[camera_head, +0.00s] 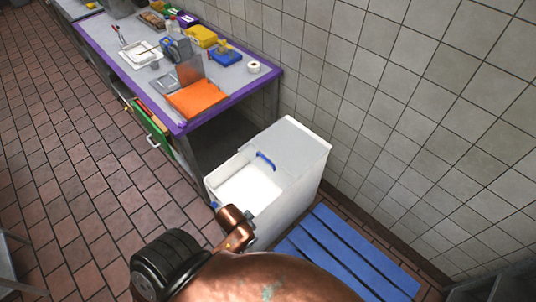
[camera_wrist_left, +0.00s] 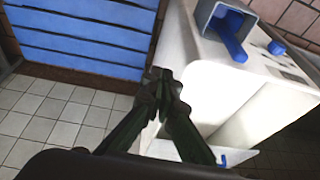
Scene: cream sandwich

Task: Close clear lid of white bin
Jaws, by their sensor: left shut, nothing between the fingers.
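The white bin (camera_head: 290,195) stands against the tiled wall in the head view. The front part of its top is open and shows a bright white inside. A pale cover lies over the back part, with a blue handle (camera_head: 265,160) at its front edge; I cannot tell how clear it is. In the left wrist view the bin (camera_wrist_left: 182,40) fills the right side, and a blue piece (camera_wrist_left: 222,160) shows low down. My left gripper (camera_wrist_left: 160,78) is shut and empty, its dark fingertips in front of the bin; contact cannot be told. My right gripper is not in view.
A blue slatted pallet (camera_head: 345,250) lies right of the bin. A grey holder with a blue-handled tool (camera_wrist_left: 230,30) is on the bin's front. A purple-edged table (camera_head: 230,90) with an orange board (camera_head: 195,100) stands behind left.

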